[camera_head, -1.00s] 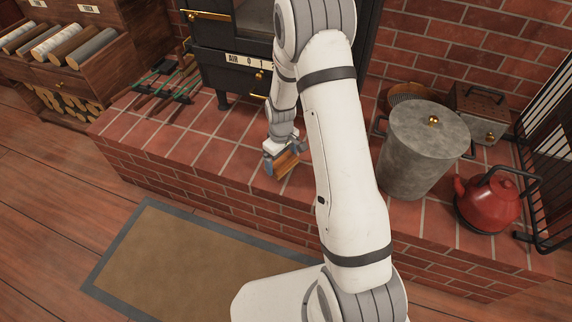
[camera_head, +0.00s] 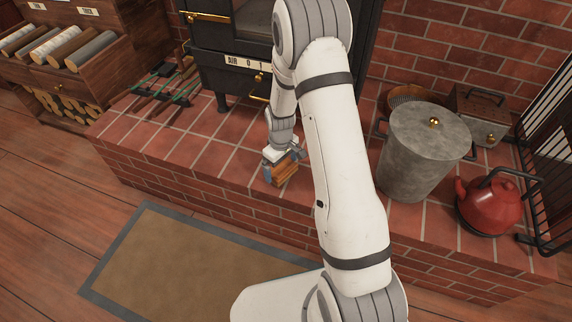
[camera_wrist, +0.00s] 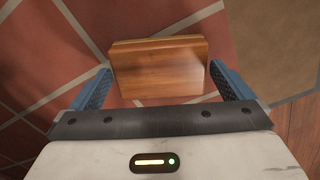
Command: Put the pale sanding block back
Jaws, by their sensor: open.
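A wooden block (camera_wrist: 158,68), orange-brown with a paler strip along its far edge, lies on the brick hearth. It shows in the wrist view between the two blue fingers of my gripper (camera_wrist: 165,90), with a gap on each side. My gripper is open around it and holds nothing. In the head view my gripper (camera_head: 283,172) is low over the hearth near its front edge, with the block (camera_head: 287,173) at its fingers. I cannot tell for sure whether this block is the pale sanding block.
The brick hearth (camera_head: 220,150) carries a grey lidded bin (camera_head: 410,160), a red kettle (camera_head: 488,205) and green-handled tools (camera_head: 165,85). A black stove (camera_head: 235,85) stands behind. A wooden rack (camera_head: 70,60) holds rolls at left. A mat (camera_head: 190,260) lies on the floor.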

